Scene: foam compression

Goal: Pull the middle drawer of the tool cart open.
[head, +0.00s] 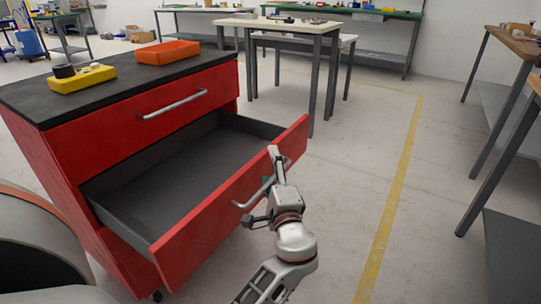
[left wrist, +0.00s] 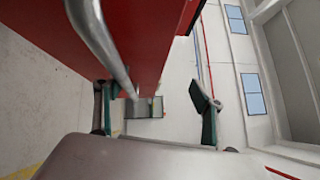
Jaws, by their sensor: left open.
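The red tool cart (head: 75,157) stands at the left with its middle drawer (head: 175,165) pulled far out. The drawer is dark grey inside and empty. Its red front (head: 205,232) carries a silver bar handle (head: 243,205), which also shows close up in the left wrist view (left wrist: 100,42). My left gripper (head: 264,190) is open at this handle, one finger above the bar and one below. In the left wrist view its fingers (left wrist: 156,108) are spread apart, with the bar's end nearer the left finger. Contact cannot be told. My right gripper is not in view.
An orange tray (head: 168,52) and a yellow block with dark pieces (head: 82,78) lie on the cart's black top. The top drawer (head: 150,112) is shut. A table (head: 281,27) stands behind, and a workbench (head: 512,42) at the right. The floor right of the drawer is clear.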

